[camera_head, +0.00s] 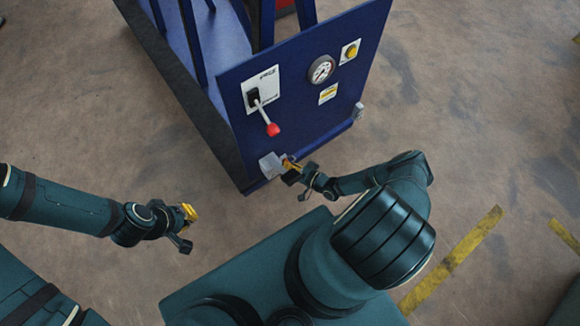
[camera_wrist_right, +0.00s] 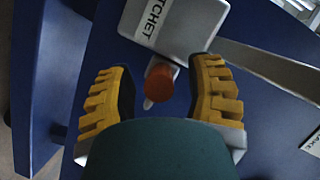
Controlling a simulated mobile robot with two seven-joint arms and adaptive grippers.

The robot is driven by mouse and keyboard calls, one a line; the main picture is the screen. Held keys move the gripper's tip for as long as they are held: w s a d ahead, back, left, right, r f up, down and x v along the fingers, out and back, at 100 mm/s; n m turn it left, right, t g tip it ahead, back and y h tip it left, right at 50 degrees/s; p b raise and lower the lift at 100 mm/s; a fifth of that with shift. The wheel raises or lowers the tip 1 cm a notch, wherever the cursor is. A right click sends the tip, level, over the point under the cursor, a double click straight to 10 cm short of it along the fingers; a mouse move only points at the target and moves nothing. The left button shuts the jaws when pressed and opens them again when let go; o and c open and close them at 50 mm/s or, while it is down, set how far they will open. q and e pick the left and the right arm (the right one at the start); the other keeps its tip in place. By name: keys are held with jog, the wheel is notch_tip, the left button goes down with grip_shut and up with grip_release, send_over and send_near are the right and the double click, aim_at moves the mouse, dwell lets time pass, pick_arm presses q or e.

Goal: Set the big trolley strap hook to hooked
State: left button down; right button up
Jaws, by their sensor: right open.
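The big trolley (camera_head: 225,70) has a dark blue end panel. A grey ratchet (camera_head: 270,166) is on the panel's lower left; its label partly reads "TCHET" in the right wrist view (camera_wrist_right: 195,22). A grey strap (camera_wrist_right: 270,68) runs from the ratchet to the right. An orange-brown knob (camera_wrist_right: 159,83) with a small pale tip sits just below the ratchet. My right gripper (camera_head: 291,167) is open, its yellow-padded fingers on either side of the knob without visible contact. I cannot tell which part is the hook. My left gripper (camera_head: 189,229) looks open and empty above the floor.
The panel also carries a red-knobbed lever (camera_head: 267,118), a round gauge (camera_head: 321,69) and a yellow button (camera_head: 350,52). A small grey fitting (camera_head: 358,111) is at its lower right edge. The floor (camera_head: 480,130) around the trolley is clear, with yellow stripes at right.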

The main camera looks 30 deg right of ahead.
grip_shut()
jog(key=shift+d, duration=0.1)
